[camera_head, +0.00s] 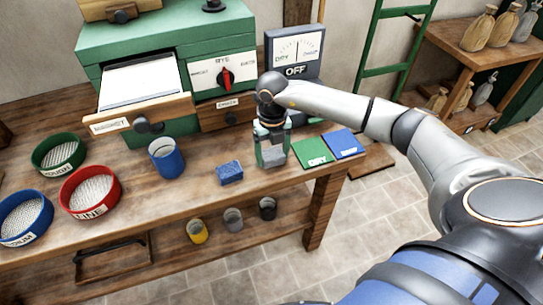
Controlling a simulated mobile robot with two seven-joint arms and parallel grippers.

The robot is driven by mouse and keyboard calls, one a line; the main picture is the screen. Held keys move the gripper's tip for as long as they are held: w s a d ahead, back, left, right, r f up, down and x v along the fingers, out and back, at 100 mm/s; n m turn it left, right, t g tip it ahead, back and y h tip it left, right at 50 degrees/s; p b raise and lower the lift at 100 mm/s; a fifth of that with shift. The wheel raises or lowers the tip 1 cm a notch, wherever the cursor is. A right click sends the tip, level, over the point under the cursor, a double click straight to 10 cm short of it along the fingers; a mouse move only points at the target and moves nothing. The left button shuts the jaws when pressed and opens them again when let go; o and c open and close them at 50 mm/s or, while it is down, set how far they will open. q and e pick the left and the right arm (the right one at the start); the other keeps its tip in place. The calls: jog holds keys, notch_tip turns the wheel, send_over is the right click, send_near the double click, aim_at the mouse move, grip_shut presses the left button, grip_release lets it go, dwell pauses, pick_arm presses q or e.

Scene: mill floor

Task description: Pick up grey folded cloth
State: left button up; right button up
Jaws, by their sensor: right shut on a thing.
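My right gripper (273,143) points down over the bench top, to the right of the blue sponge-like block. It is shut on the grey folded cloth (272,157), which shows as a small grey block between and below the fingers. The fingers hide part of the cloth. It is at or just above the bench surface; I cannot tell whether it touches. My left gripper is not in view.
On the wooden bench (200,200) are a blue block (230,172), a blue cup (166,158), several round sieves, a green DRY mat (316,150) and a blue mat (343,143). A green machine (160,40) stands behind. Small cups sit on the lower shelf.

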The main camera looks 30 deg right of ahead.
aim_at(273, 155)
jog(key=shift+c, duration=1.3)
jog(key=shift+r, duration=0.5)
notch_tip(273, 155, up, 2)
jog(key=shift+r, duration=0.2)
jog(key=s+a+r, duration=0.3)
jog(key=s+r, duration=0.6)
jog(key=s, duration=0.4)
jog(key=shift+s+a+r+b, duration=0.15)
jog(key=shift+s+r+b, duration=0.15)
